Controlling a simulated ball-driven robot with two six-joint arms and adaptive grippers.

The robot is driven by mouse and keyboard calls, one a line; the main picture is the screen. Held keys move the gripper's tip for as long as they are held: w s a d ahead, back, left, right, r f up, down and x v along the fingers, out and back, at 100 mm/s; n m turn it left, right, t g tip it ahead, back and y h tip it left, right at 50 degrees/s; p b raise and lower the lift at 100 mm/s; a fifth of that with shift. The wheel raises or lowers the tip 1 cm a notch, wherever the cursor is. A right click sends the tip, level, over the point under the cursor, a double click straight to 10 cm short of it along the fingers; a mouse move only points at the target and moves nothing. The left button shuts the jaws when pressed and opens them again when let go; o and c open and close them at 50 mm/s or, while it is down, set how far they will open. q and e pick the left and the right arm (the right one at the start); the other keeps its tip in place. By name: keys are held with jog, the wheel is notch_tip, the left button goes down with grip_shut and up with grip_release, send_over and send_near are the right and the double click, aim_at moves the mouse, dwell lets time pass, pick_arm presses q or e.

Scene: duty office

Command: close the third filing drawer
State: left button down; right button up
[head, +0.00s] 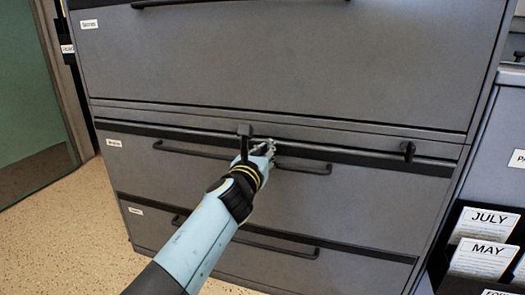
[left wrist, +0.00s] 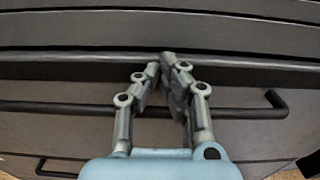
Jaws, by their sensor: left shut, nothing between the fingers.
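A grey filing cabinet (head: 290,60) fills the middle of the head view, with wide drawers stacked above one another. The middle drawer in view (head: 370,195) has a long black bar handle (head: 312,168), and a dark band runs along its top edge. I cannot tell for sure whether it stands slightly out. My left gripper (head: 268,146) is shut and empty at this drawer's upper edge, just above the handle. In the left wrist view the closed fingertips (left wrist: 168,62) point at the dark band, with the handle (left wrist: 245,112) behind the fingers. Contact is unclear. My right gripper is not in view.
A lower drawer (head: 350,270) with its own handle (head: 275,242) lies below. Black fittings (head: 408,151) sit on the cabinet front. Racks with month cards (head: 485,255) stand at the right. A green panel (head: 25,110) and open speckled floor (head: 65,230) are at the left.

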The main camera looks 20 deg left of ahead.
pick_arm(q)
jog(key=w, duration=0.2)
jog(key=shift+w+r+b, duration=0.2)
jog(key=shift+w+b, duration=0.15)
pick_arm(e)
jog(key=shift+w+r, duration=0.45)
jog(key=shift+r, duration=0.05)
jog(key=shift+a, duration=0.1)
